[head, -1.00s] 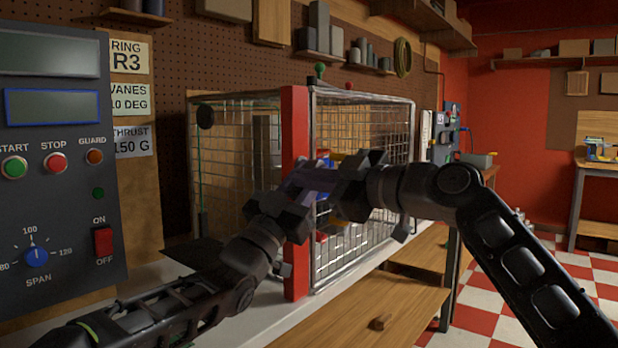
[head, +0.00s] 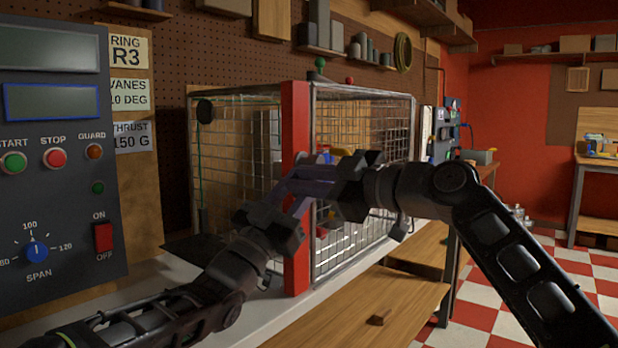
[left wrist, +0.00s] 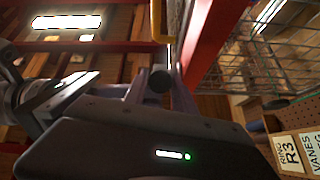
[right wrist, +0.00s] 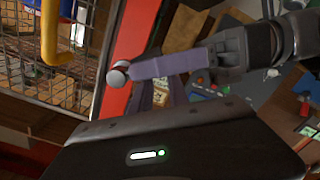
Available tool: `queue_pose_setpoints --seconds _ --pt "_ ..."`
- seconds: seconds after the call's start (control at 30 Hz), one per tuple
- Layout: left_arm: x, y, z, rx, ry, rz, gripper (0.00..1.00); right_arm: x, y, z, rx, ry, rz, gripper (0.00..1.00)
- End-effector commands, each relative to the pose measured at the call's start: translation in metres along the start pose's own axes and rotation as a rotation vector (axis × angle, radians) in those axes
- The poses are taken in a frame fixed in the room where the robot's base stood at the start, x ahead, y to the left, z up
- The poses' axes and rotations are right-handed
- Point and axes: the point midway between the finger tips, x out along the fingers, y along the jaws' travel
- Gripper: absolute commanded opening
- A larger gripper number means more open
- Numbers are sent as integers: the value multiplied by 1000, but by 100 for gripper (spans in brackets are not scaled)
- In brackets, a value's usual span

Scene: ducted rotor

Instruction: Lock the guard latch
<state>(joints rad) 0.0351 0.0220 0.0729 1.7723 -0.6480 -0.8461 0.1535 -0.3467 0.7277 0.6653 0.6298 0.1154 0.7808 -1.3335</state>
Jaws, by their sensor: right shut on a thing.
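The wire-mesh guard has a red post (head: 296,120) at its near corner, with a mesh door panel (head: 345,235) to the right of it. The guard looks closed against the post. A dark round knob (left wrist: 158,80), seemingly the guard latch, lies near the fingertips in the left wrist view. A lighter knob end (right wrist: 117,73) shows in the right wrist view. My left gripper (head: 290,195) has its fingers apart at the post. My right gripper (head: 318,180) meets it there, shut on what seems to be the latch. The crossing fingers hide the exact contact.
A control panel (head: 55,205) with buttons and a dial stands at the left. A yellow handle (right wrist: 50,35) is on the mesh. Checkered floor lies to the right.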

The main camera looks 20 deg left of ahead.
Motion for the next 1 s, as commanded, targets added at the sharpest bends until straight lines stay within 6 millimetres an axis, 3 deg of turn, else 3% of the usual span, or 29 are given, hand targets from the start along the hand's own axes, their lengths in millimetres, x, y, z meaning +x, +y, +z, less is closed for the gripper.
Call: queue_pose_setpoints --seconds 0.03,0.37,0.8,1.0 --pt "-8 -1 -7 3 14 0 34 -4 10 10 -4 -17 24 0" --pt "-47 -2 -3 2 7 -3 34 -5 12 8 -6 -14 31 0" --pt "-49 -1 2 -1 -3 -2 34 -4 8 3 -4 -6 19 0" --pt "-51 0 18 -16 -32 -7 34 -3 7 2 -6 -4 17 0"
